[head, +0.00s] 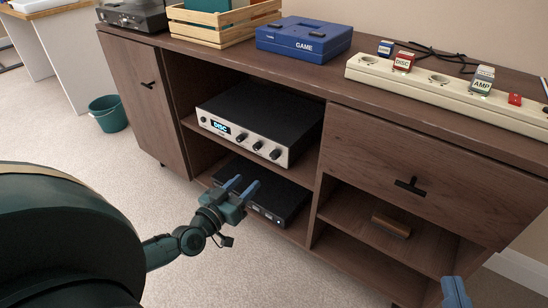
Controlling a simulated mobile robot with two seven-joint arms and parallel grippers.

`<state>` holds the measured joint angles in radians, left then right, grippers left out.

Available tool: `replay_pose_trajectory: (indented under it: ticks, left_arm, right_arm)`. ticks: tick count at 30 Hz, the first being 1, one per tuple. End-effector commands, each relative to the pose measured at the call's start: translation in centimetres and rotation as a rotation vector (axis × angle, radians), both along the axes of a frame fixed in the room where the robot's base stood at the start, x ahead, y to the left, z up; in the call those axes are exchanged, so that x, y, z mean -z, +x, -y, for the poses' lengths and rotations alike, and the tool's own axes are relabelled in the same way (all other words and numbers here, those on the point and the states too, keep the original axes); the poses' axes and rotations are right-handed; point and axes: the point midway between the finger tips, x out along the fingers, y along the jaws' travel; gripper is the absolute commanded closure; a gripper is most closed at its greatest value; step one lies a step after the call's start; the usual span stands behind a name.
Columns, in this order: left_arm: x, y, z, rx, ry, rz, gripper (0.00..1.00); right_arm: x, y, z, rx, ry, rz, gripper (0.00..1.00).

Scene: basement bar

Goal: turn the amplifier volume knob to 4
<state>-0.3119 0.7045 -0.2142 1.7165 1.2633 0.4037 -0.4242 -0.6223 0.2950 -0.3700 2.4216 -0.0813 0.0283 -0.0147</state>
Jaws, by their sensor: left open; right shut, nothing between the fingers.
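The amplifier (265,112) sits on the open upper shelf of the brown cabinet. It has a black top and a silver front with a lit display (220,126) reading DISC. Several dark knobs are on its front, including one at the right end (275,154). Which knob is the volume, and its setting, are too small to read. My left gripper (243,184) is open and empty, below and in front of the amplifier, apart from the knobs. My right gripper (455,292) is shut and empty at the bottom right edge, partly out of view.
A flat black box (285,203) lies on the shelf below, partly behind my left gripper. The cabinet top (325,78) holds a blue GAME case (305,40), a wooden crate (215,35) and a power strip (440,92) with labelled plugs. The carpet in front is clear.

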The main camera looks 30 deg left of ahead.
Motion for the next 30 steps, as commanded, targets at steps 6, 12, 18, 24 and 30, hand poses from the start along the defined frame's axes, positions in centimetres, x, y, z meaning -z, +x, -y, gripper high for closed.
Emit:
replay_pose_trajectory:
  ticks: [6, 12, 18, 24, 30]
  left_arm:
    - [0.1, 4.5, 0.1, -0.002, -0.004, 0.008, 0.55]
    - [0.2, 8.5, 0.2, -0.002, -0.004, 0.006, 0.55]
    - [0.1, 11.1, 0.3, -0.001, -0.002, 0.002, 0.55]
    - [0.0, 12.0, 0.3, 0.000, -0.002, 0.002, 0.55]
    - [0.0, 12.0, 0.3, 0.000, -0.002, 0.001, 0.55]
  right_arm:
    - [0.4, 0.0, -0.2, -0.016, 0.033, 0.004, 1.00]
    - [0.1, 0.2, -0.3, -0.030, 0.052, 0.030, 1.00]
    - [-1.0, 0.5, -0.2, -0.034, 0.048, 0.100, 1.00]
    - [-1.7, 0.7, -0.2, -0.034, 0.047, 0.138, 1.00]
    - [-1.8, 0.7, -0.1, -0.034, 0.047, 0.144, 1.00]
